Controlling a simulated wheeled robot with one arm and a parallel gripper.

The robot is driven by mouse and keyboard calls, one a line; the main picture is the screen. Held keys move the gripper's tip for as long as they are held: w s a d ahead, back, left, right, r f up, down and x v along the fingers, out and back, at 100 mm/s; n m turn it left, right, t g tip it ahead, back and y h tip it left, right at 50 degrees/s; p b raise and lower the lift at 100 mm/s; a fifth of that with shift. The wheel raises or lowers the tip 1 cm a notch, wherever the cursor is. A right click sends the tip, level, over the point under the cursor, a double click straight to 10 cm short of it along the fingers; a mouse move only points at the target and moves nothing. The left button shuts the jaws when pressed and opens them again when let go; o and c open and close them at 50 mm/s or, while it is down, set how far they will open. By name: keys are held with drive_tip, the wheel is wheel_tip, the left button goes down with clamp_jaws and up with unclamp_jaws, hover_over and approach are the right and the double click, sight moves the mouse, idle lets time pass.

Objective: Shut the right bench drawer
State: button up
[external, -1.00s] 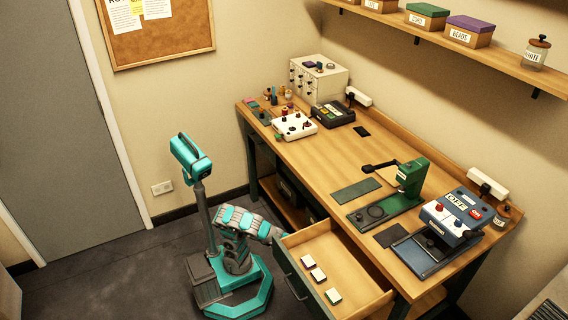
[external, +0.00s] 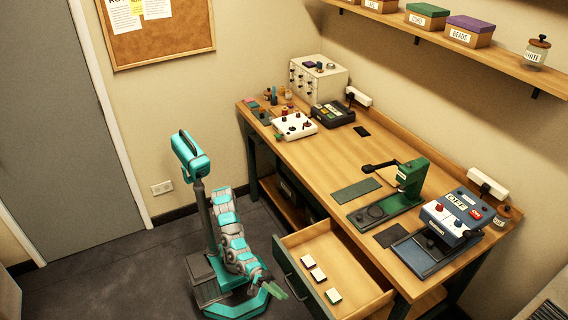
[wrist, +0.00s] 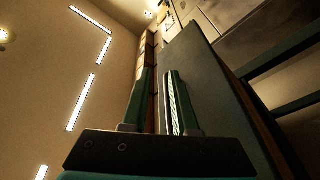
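The right bench drawer (external: 350,268) is pulled well out from under the bench. It has a pale wooden inside and a dark green front (external: 290,268), and several small white-topped blocks (external: 318,275) lie in it. My gripper (external: 281,290) is low on the outer side of the drawer front, close to it; contact cannot be told. In the wrist view, my gripper's two green fingers (wrist: 158,100) stand apart with nothing seen between them. A dark flat panel (wrist: 215,95), apparently the drawer front, fills the middle right just beyond the right finger.
The wooden bench top (external: 330,155) holds a green press (external: 405,185), a blue machine with an OFF label (external: 455,215), a white button box (external: 295,126) and a white drawer cabinet (external: 318,78). Dark floor (external: 120,270) to the left of my base is clear.

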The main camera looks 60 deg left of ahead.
sight(292, 288)
drive_tip(key=w+a+r+n+t, duration=0.1)
drive_tip(key=w+a+n+t, duration=0.1)
drive_tip(key=a+n, duration=0.35)
drive_tip(key=p+x, duration=0.2)
drive_tip(key=x, duration=0.5)
drive_tip(key=shift+f, duration=0.1)
drive_tip(key=shift+w+d+r, duration=0.15)
drive_tip(key=shift+d+r, duration=0.1)
drive_tip(key=shift+d, duration=0.3)
clamp_jaws()
drive_tip(key=shift+f, duration=0.1)
idle(0.7)
